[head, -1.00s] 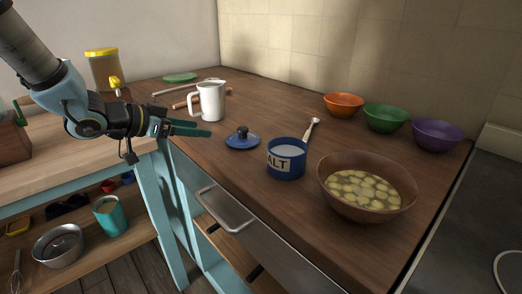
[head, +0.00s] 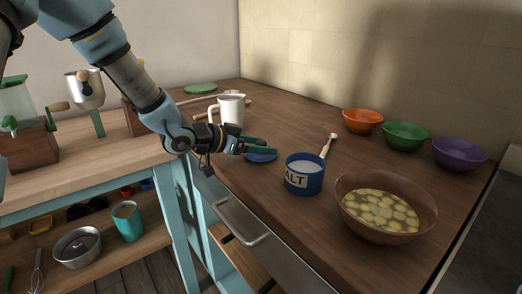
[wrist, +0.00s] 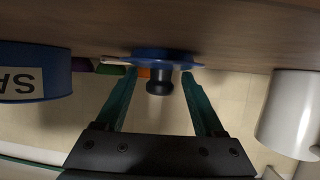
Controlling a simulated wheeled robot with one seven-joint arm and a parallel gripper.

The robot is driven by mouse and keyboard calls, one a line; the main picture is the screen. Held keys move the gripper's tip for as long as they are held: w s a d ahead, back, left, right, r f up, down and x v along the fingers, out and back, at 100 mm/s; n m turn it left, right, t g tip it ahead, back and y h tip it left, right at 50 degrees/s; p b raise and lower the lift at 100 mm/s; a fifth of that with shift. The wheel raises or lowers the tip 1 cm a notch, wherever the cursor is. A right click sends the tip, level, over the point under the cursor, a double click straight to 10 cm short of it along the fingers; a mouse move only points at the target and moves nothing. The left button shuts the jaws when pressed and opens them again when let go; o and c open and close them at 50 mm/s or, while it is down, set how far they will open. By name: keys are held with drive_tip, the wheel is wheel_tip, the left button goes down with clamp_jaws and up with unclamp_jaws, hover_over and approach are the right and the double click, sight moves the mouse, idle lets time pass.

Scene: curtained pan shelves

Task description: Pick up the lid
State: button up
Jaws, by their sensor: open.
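The lid is a blue disc with a dark round knob, lying on the wooden counter. In the head view its blue rim (head: 262,156) shows below my gripper, and its knob is hidden behind the fingers. My gripper (head: 277,147) is open, with its green fingers pointing right over the lid. In the wrist view the lid's dark knob (wrist: 159,82) sits between the two spread fingers (wrist: 157,85), and the blue disc is beyond the fingertips. No contact between fingers and knob is visible.
A blue salt pot (head: 303,174) stands close to the right of the lid. A white jug (head: 231,110) stands behind my gripper. A brown bowl of sliced food (head: 385,206) is further right. Several coloured bowls (head: 405,136) line the wall.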

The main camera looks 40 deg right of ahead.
drive_tip(key=shift+d, duration=0.15)
drive_tip(key=shift+f, duration=0.1)
clamp_jaws()
idle(0.4)
